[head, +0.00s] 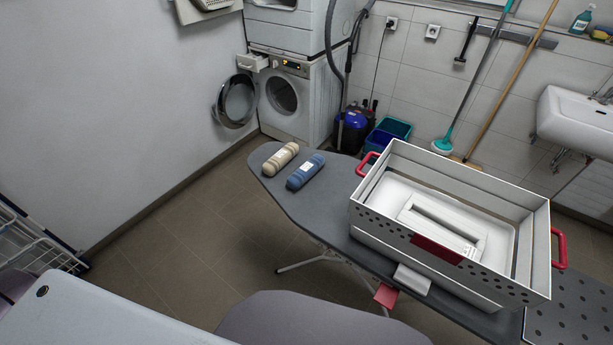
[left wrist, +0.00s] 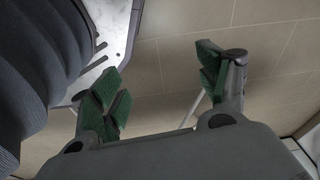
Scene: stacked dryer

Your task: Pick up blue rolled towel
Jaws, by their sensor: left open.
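The blue rolled towel (head: 305,171) lies on the narrow left end of the grey ironing board (head: 290,201), with a white label on it. A beige rolled towel (head: 281,156) lies just to its left, close beside it. My left gripper (left wrist: 160,85) shows in the left wrist view with its green-padded fingers spread wide and nothing between them. Tiled floor lies beyond the fingers there, and no towel is in that view. Neither gripper is in the head view.
A white basket with red handles (head: 366,229) stands on the board right of the towels. A washing machine (head: 291,98) with its round door open stands behind. A white wire rack (head: 36,245) is at the far left. Floor left of the board is clear.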

